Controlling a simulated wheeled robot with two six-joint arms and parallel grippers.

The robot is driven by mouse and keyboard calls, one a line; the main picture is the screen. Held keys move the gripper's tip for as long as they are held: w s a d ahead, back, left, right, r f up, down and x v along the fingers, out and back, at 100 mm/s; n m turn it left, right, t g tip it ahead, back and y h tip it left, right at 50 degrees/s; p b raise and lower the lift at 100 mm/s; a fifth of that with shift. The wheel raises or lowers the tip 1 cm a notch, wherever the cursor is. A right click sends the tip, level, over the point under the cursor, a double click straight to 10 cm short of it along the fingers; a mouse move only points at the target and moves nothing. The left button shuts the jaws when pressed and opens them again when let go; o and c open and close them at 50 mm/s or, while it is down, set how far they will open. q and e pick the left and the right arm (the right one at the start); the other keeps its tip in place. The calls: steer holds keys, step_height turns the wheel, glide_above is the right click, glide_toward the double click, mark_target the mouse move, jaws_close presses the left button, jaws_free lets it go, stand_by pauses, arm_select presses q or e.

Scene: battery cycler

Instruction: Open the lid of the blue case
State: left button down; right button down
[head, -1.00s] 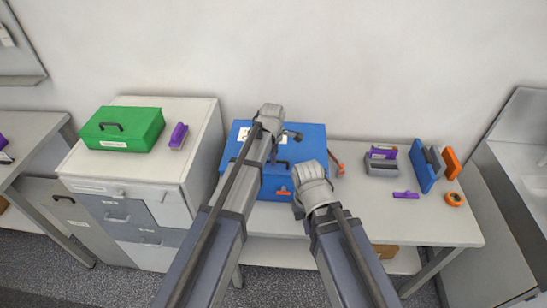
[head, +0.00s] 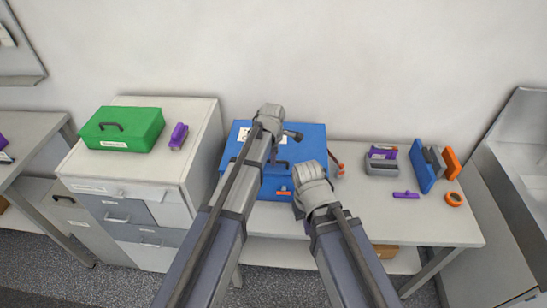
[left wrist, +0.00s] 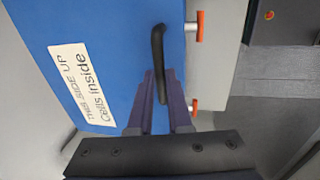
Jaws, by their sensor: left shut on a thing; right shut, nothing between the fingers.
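The blue case (head: 309,143) stands on the white table, its lid down as far as I can see. It also shows in the left wrist view (left wrist: 110,20), with a white label (left wrist: 83,85), a black handle (left wrist: 157,45) and two orange-tipped latches (left wrist: 200,26) along the front edge. My left gripper (left wrist: 160,88) is shut on the black handle. In the head view my left arm crosses over the case and hides part of it. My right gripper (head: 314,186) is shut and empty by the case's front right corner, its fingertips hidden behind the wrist.
A green case (head: 122,127) and a purple object (head: 178,136) sit on the drawer cabinet (head: 150,170) at left. On the table at right are a grey holder (head: 382,166), a blue upright piece (head: 422,168), a purple bar (head: 406,195) and an orange ring (head: 454,199).

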arm_select(q)
steer(key=shift+r, duration=0.15)
steer(key=w+r+g+p, duration=0.2)
steer(key=w+r+p, duration=0.7)
steer(key=r+p, duration=0.6)
steer(key=shift+w+g, duration=0.15)
steer(key=shift+g, duration=0.15)
steer(key=shift+r, duration=0.1)
steer(key=c, duration=1.3)
jaws_free()
steer(key=o, duration=0.5)
steer(key=shift+w+f, duration=0.25)
steer(key=shift+w, duration=0.1)
steer(key=shift+c, duration=0.2)
steer(key=shift+s, duration=0.15)
